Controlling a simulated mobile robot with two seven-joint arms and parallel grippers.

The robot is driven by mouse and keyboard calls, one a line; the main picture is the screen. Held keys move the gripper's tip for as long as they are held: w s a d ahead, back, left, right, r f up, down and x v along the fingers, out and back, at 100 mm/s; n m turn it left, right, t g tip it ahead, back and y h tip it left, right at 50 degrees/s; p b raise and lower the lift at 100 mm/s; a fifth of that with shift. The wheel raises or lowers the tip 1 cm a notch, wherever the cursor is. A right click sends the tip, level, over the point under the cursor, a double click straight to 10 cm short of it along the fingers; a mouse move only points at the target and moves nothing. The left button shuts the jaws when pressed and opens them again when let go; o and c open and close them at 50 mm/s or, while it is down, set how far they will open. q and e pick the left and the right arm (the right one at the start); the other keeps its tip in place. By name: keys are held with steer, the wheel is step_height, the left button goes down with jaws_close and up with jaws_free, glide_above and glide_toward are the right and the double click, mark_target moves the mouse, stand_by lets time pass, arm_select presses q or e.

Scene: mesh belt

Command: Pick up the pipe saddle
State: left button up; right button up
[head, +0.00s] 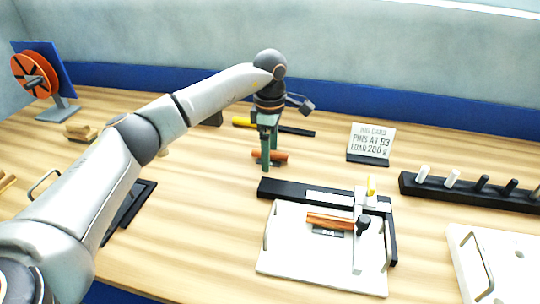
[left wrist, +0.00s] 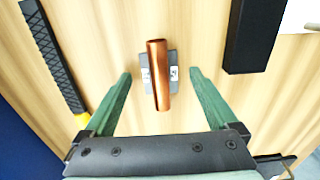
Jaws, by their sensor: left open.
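A copper-coloured pipe piece on a small grey plate, which I take to be the pipe saddle (head: 279,156), lies on the wooden table in the head view. In the left wrist view the pipe saddle (left wrist: 158,90) lies lengthwise between my fingers, with white marks on its plate. My left gripper (head: 267,162) points down over it with green fingers. In the left wrist view my left gripper (left wrist: 160,75) is open, one finger on each side, with gaps to the plate. My right gripper is not in view.
A similar copper piece (head: 328,220) sits on a white board (head: 285,252) with a black and grey fixture. A sign (head: 372,140) stands behind it. A black peg rack (head: 465,190) is at right. A yellow-and-black tool (head: 295,130) lies behind my gripper.

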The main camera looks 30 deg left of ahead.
arm_select(q)
steer(key=shift+f, duration=0.1)
steer(key=shift+c, duration=0.2)
jaws_close()
stand_by(0.4)
